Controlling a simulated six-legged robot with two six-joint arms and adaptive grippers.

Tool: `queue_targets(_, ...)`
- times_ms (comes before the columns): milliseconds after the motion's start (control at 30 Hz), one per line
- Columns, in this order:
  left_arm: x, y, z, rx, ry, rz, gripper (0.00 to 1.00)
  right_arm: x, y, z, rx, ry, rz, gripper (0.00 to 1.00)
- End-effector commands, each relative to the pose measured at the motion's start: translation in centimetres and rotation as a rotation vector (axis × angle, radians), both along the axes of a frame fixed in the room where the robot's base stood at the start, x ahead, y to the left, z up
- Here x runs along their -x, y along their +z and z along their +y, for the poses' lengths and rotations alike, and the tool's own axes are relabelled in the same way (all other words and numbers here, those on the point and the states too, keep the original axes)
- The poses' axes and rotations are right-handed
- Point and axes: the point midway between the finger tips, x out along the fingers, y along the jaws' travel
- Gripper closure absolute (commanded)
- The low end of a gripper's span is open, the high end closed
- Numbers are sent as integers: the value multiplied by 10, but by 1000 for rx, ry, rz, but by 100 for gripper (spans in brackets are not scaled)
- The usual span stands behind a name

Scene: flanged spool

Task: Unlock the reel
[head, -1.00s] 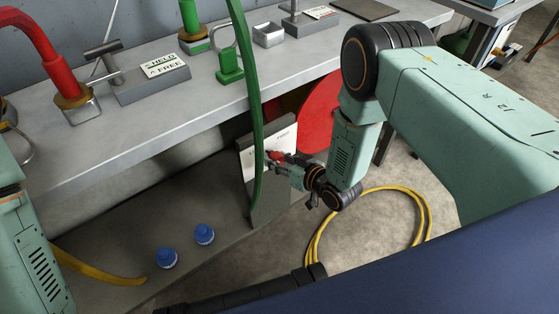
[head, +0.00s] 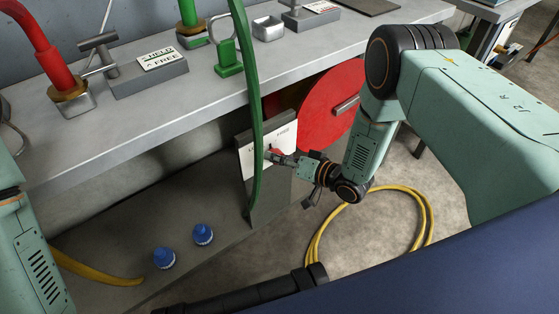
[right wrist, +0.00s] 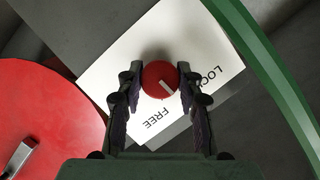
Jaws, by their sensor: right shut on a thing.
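A red round knob (right wrist: 158,80) with a white pointer mark sits on a white plate (right wrist: 110,75) lettered LOCK and FREE. The mark points between the two words. My right gripper (right wrist: 160,88) is shut on the knob, one finger on each side. In the head view the right gripper (head: 273,156) reaches the plate (head: 254,160) from the right and mostly hides the knob. The red reel (head: 318,104) with a grey handle (head: 346,105) stands behind the plate, under the bench; it also shows in the right wrist view (right wrist: 45,115). My left gripper is out of view.
A grey bench (head: 150,115) above carries a HELD/FREE block (head: 150,80) and several fittings. Two blue caps (head: 203,234) sit on the lower shelf. A yellow hose coil (head: 425,225) lies on the floor.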

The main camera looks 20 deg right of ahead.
Motion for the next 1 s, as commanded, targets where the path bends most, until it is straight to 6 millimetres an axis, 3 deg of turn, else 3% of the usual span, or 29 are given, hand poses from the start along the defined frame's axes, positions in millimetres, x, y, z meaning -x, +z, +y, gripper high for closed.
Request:
queue_targets(500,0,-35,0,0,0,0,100,1,-5,-2,-432,-2,159,96)
queue_targets(1000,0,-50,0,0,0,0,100,1,-4,-2,-638,-4,235,96)
